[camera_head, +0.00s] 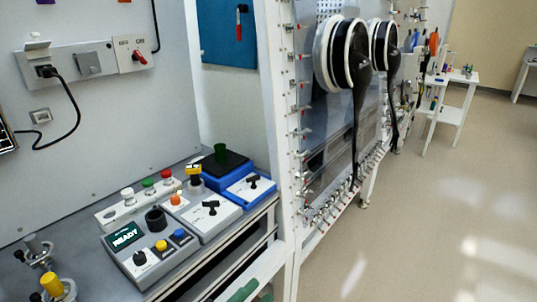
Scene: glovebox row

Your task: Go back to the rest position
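Neither of my grippers can be made out in the head view, and no arm of mine is clearly seen. The task names no object. The view shows a grey bench (190,270) against a light wall panel, with the glovebox row (335,120) to its right. Whether my grippers hold anything cannot be seen.
A control box (150,250) with a READY display stands on the bench beside grey and blue devices (240,180). Valve-like fittings (55,287) stand at the lower left. Black gloves (357,120) hang from the glovebox ports. A white side table (452,77) stands farther back. The floor (440,200) at right is clear.

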